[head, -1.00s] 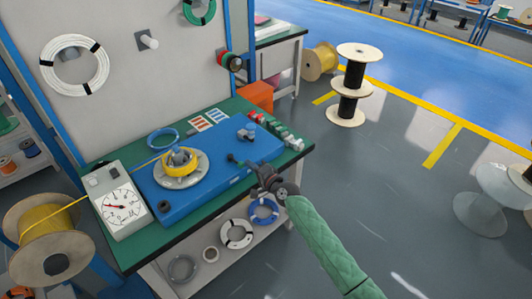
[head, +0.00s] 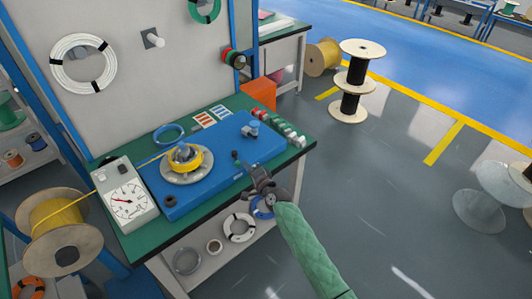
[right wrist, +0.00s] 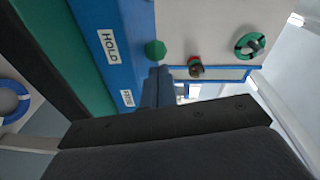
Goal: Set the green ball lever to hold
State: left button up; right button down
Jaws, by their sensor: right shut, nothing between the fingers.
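The green ball (right wrist: 154,49) of the lever shows in the right wrist view, just beyond my right fingertips. In the head view it is a small dark green knob (head: 235,155) near the front edge of the blue machine (head: 222,150). A HOLD label (right wrist: 111,46) and a second, hard-to-read label (right wrist: 127,98) are on the blue face. The ball appears level with HOLD in the picture, but I cannot tell the lever's exact setting. My right gripper (head: 249,168) is shut and empty, close to the ball; contact is unclear. My left gripper is not in view.
The machine stands on a green bench (head: 150,242) with a dial box (head: 127,199) and a yellow cable coil (head: 190,159). Several small parts lie along the bench's right edge. A yellow spool (head: 60,222) is at left.

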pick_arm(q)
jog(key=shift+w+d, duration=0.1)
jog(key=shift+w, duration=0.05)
pick_arm(e)
jog(key=shift+s+a, duration=0.35)
jog(key=shift+a, duration=0.15)
jog(key=shift+s+a, duration=0.15)
jog(key=shift+a, duration=0.05)
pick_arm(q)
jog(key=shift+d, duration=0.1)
